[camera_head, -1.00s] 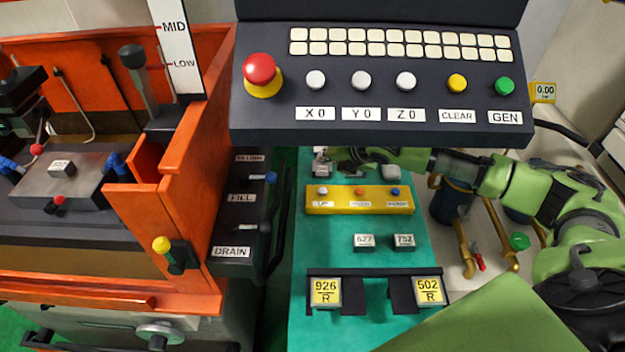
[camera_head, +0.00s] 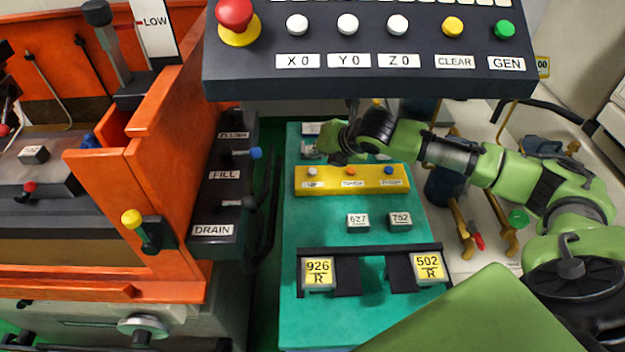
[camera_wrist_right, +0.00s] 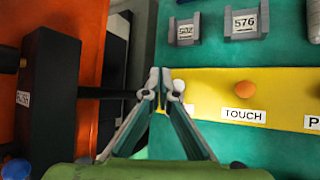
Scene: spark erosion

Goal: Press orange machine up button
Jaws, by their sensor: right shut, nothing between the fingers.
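The yellow button panel (camera_head: 330,186) lies on the green-topped bench, with a white button (camera_head: 312,171) above the UP label, an orange button (camera_head: 350,171) above TOUCH and a blue button (camera_head: 388,170). My right gripper (camera_head: 310,150) is shut and empty, just behind the panel's left end in the head view. In the right wrist view its closed fingertips (camera_wrist_right: 160,76) appear just left of the white button (camera_wrist_right: 178,86), which a finger partly borders. The orange button (camera_wrist_right: 245,89) is clear of the fingers. I cannot tell whether they touch the panel. My left gripper is not in view.
The dark control console (camera_head: 360,82) overhangs behind the panel. The orange machine (camera_head: 150,190) and a black lever box (camera_head: 222,200) stand to the left. Small numbered blocks (camera_head: 358,222) sit in front of the panel, with a black rack (camera_head: 372,251) nearer.

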